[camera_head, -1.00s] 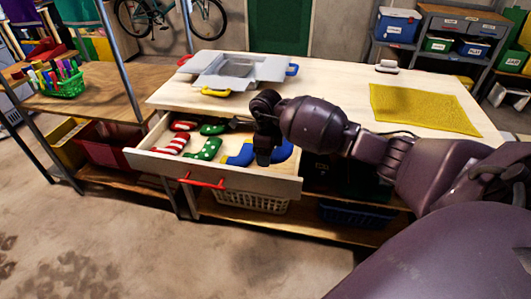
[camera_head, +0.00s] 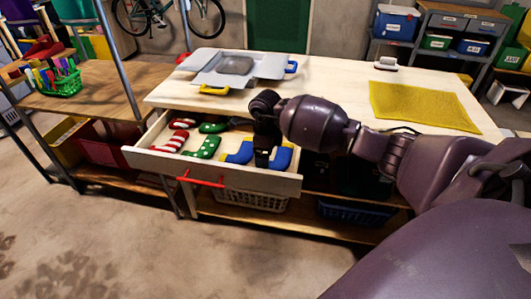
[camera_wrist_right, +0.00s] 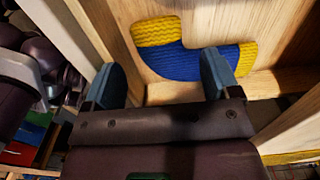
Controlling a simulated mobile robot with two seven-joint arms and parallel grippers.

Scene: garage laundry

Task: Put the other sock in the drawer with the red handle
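The drawer with the red handle (camera_head: 203,182) is pulled out of the wooden table. In the head view, a blue and yellow sock (camera_head: 238,154) lies in it left of my right gripper (camera_head: 263,160). Another blue sock (camera_head: 281,159) shows in the drawer just right of the gripper, partly hidden by it. In the right wrist view, one blue sock with yellow ends (camera_wrist_right: 190,60) lies flat on the drawer floor beyond my fingertips. My right gripper (camera_wrist_right: 160,78) is open, with nothing between its fingers, low over the drawer. My left gripper is out of view.
Red-and-white striped socks (camera_head: 170,142) and green dotted socks (camera_head: 203,147) lie in the drawer's left part. The drawer walls stand close around my right gripper.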

